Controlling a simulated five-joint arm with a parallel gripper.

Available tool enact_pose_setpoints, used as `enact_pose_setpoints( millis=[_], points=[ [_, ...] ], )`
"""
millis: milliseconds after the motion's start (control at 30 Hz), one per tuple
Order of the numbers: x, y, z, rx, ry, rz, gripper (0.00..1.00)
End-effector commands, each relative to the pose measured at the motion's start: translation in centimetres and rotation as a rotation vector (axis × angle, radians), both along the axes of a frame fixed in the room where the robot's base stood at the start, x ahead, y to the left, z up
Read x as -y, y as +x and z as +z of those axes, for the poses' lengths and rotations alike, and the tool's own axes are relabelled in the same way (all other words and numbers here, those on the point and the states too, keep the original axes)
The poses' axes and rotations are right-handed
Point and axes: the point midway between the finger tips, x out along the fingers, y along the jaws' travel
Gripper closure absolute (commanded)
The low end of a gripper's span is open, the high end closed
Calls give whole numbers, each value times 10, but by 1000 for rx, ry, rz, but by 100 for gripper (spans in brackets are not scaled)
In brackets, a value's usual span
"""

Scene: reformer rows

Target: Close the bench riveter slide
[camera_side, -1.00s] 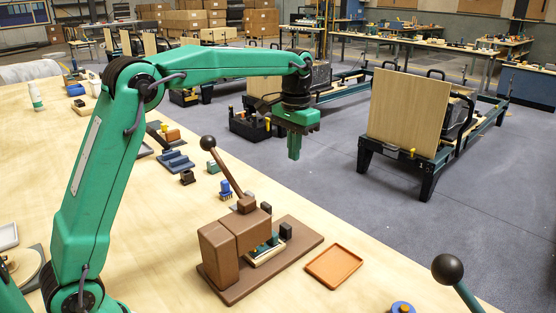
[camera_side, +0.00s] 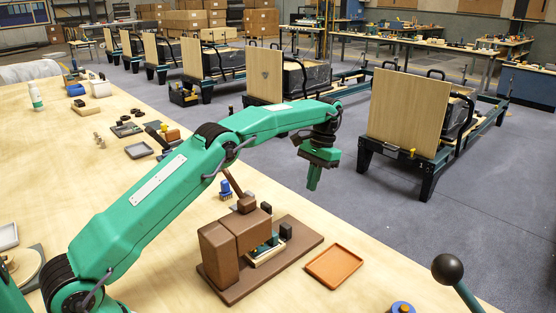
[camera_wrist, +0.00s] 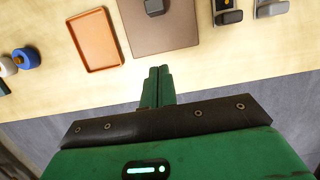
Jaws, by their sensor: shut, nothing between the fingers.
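The bench riveter (camera_side: 221,252) is a brown block-bodied press on a brown base plate (camera_side: 300,243) on the wooden bench. Its slide (camera_side: 266,252), a cream and green piece, sticks out from the front of the body, with a dark block (camera_side: 286,230) beside it on the plate. The lever is partly hidden behind my arm. My green gripper (camera_side: 313,186) is shut and empty, in the air above and beyond the riveter, apart from it. In the wrist view my shut fingers (camera_wrist: 157,75) point toward the base plate (camera_wrist: 158,35), where a dark block (camera_wrist: 154,7) shows at the top edge.
An orange tray (camera_side: 334,266) lies right of the riveter; it also shows in the wrist view (camera_wrist: 95,40). A blue round item (camera_side: 402,307) and a black-knobbed lever (camera_side: 448,268) are at lower right. Small tools lie along the bench.

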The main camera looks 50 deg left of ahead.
Motion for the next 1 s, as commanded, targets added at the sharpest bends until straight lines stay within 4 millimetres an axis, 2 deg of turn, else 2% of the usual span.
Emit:
enact_pose_setpoints(
  millis=[267,467,667,1000],
  points=[
    [0,-1,-2,0,0,0,100],
    [0,-3,-11,-1,0,0,100],
    [0,-7,-26,-2,0,0,100],
    [0,-18,-67,-2,0,0,100]
  ],
)
